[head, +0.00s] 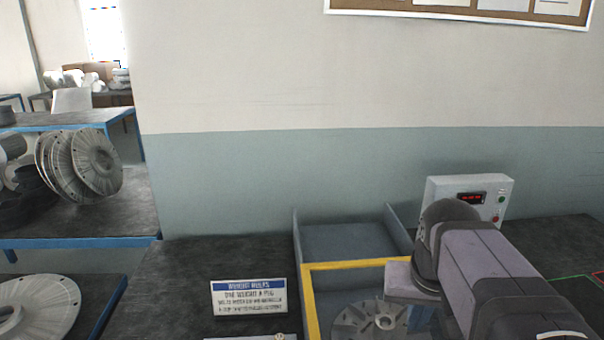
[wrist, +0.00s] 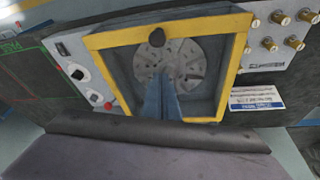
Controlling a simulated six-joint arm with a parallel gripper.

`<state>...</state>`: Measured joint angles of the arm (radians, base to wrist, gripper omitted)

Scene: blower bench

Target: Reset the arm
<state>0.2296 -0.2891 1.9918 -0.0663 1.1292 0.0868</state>
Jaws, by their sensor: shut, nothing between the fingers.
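My gripper (wrist: 162,80) shows in the wrist view as two blue-grey fingers pressed together, shut and empty. They point toward a grey bladed disc (wrist: 198,65) inside a yellow-edged frame (wrist: 100,75). I cannot tell the gap between the fingertips and the disc. In the head view my arm reaches in from the lower right and hides most of the gripper. The disc (head: 358,320) and the yellow frame (head: 350,265) show partly there, to the left of my arm.
A control box (head: 488,190) with a red display stands behind my arm. A "Weight Rules" sign (head: 248,298) stands left of the frame. A panel with several brass pegs (wrist: 285,30) is at the upper right of the wrist view. Shelves with large discs (head: 80,165) stand at far left.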

